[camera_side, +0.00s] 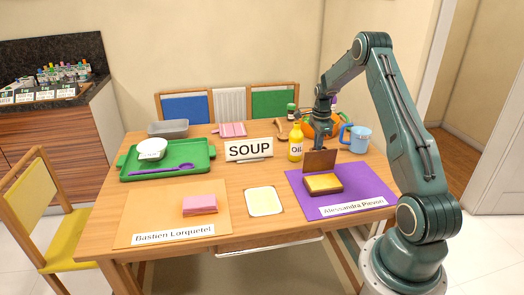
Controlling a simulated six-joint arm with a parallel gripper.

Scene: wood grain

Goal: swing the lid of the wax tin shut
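The wax tin (323,190) sits on the purple mat at the right of the table. It is a low brown box with a yellow top surface showing inside. Its brown lid (319,162) stands open, about upright, at the tin's far edge. My gripper (321,146) points down just behind the lid's top edge. I cannot tell whether it touches the lid. The lid hides part of the fingertips, and the gripper is too small to tell whether its fingers are open or shut.
A blue mug (357,139) and an orange pumpkin-like object are behind and right. A name card (353,207) lies in front of the tin on the purple mat (373,191). A pale square (264,201) lies left.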

